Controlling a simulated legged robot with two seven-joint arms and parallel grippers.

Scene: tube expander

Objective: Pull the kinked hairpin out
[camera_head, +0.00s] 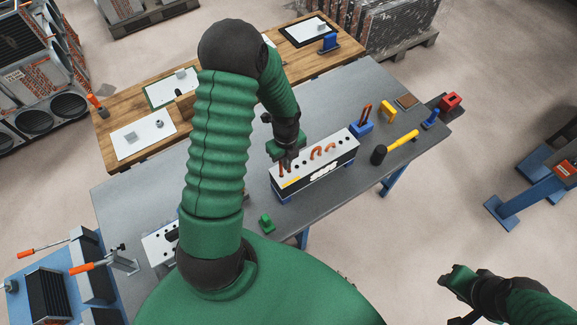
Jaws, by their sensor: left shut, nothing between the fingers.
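A long block with a white top (340,149) and dark front stands on the grey workbench. Copper hairpins stick up from its row of holes: two small bent ones (316,153) near the middle and a straighter copper piece (282,170) at the left end. I cannot tell for sure which one is kinked. My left gripper (286,164) points down at the left end of the block, right by the straighter piece; its fingers are shut with nothing between them. My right gripper (447,283) is at the lower right, away from the bench, its fingers unclear.
A blue holder (361,127) with copper pieces, a yellow-handled mallet (401,143) and a yellow bracket (388,111) lie right of the block. A small green part (265,222) sits at the front edge. A wooden table (115,113) is behind.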

